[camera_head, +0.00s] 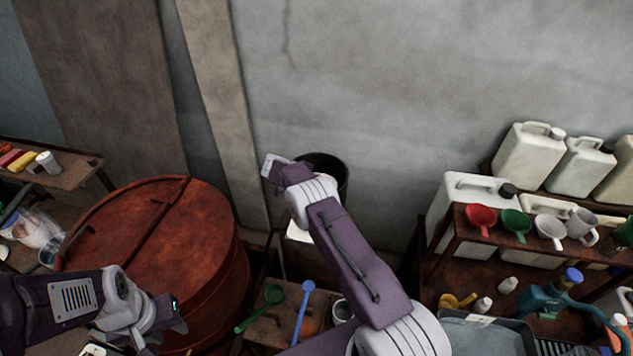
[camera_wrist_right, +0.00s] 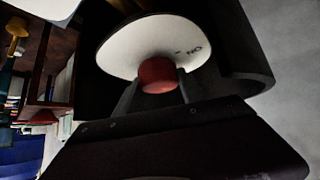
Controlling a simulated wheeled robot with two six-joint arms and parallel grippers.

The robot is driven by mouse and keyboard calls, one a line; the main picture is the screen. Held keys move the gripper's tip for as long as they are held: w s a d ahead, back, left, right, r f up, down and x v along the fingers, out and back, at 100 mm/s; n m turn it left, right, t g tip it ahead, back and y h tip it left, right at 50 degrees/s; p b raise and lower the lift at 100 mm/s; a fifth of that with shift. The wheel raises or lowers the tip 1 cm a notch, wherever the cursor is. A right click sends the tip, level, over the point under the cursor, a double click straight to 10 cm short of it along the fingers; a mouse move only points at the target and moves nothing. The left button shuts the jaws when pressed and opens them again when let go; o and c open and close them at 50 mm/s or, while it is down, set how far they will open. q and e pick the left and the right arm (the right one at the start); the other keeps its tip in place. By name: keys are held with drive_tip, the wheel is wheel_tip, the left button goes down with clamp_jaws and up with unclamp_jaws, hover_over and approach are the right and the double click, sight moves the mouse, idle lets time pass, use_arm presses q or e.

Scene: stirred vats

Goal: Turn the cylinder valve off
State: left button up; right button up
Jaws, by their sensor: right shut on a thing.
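In the right wrist view a red valve knob (camera_wrist_right: 157,74) sits in front of a white plate (camera_wrist_right: 125,45) that carries the letters "ON", seen upside down. My right gripper (camera_wrist_right: 158,88) is shut on the knob, with a dark finger on each side of it. A dark curved wall (camera_wrist_right: 240,45) surrounds the plate. In the head view a dark round container (camera_head: 327,168) stands by the wall behind my right wrist; my right fingers and the knob are hidden there. My left gripper (camera_head: 172,312) is in front of the red-brown vat; its finger gap is unclear.
The large red-brown lidded vat (camera_head: 150,235) fills the left. A low wooden table with a green ladle (camera_head: 262,308) and a blue ladle (camera_head: 303,308) stands at the middle front. Shelves with white jugs (camera_head: 528,150) and several coloured scoops (camera_head: 481,217) are at the right.

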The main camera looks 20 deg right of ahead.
drive_tip(key=shift+r, duration=0.1)
drive_tip(key=o, duration=1.2)
drive_tip(key=shift+o, duration=0.7)
drive_tip(key=shift+d, duration=0.1)
drive_tip(key=p+v, duration=0.5)
drive_tip(key=v, duration=0.4)
drive_tip(key=shift+p, duration=0.35)
